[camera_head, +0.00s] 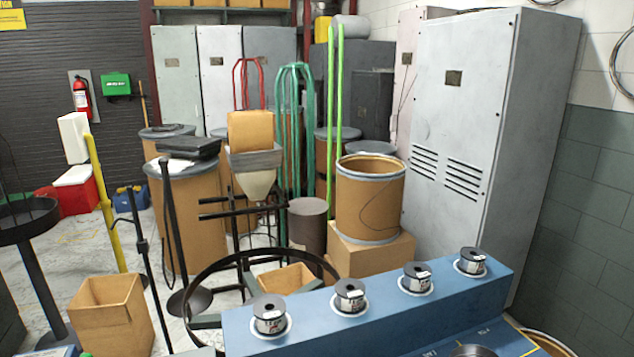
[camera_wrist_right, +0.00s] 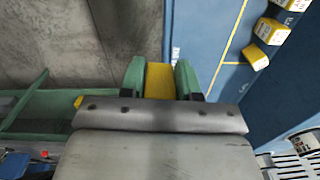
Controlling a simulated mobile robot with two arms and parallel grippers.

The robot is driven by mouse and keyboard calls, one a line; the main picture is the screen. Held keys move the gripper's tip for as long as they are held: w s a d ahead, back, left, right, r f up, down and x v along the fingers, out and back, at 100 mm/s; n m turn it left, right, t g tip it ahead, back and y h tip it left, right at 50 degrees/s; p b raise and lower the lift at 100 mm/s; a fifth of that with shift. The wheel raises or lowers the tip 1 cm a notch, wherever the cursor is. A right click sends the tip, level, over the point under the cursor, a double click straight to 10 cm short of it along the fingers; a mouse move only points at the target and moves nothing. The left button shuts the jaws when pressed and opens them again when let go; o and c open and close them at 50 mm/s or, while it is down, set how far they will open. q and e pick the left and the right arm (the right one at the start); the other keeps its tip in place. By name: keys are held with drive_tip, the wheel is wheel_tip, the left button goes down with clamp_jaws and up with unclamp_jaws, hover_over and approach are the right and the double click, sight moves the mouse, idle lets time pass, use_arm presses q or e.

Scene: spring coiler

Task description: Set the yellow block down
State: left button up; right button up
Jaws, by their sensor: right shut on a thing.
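In the right wrist view my right gripper (camera_wrist_right: 160,80) is shut on the yellow block (camera_wrist_right: 159,84). The block sits between its two green fingers, and its lower part is hidden by the grey gripper body. Below the fingers I see grey floor on the left and a blue surface on the right. I cannot tell how high the block is above them. Neither gripper can be made out in the head view, and my left gripper is not in view.
The blue surface (camera_wrist_right: 207,45) carries a yellow line. Several yellow pieces, among them one block (camera_wrist_right: 271,31), stand at its right. A green rail (camera_wrist_right: 40,112) lies at left. In the head view, a blue machine top (camera_head: 385,308) holds several wire spools; a cardboard box (camera_head: 105,315) stands left.

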drive_tip(key=n, duration=0.5)
drive_tip(key=r+n, duration=0.1)
drive_tip(key=n, duration=0.4)
drive_tip(key=s+n, duration=0.1)
drive_tip(key=n, duration=0.4)
drive_tip(key=shift+a+r, duration=0.1)
drive_tip(key=shift+r, duration=0.25)
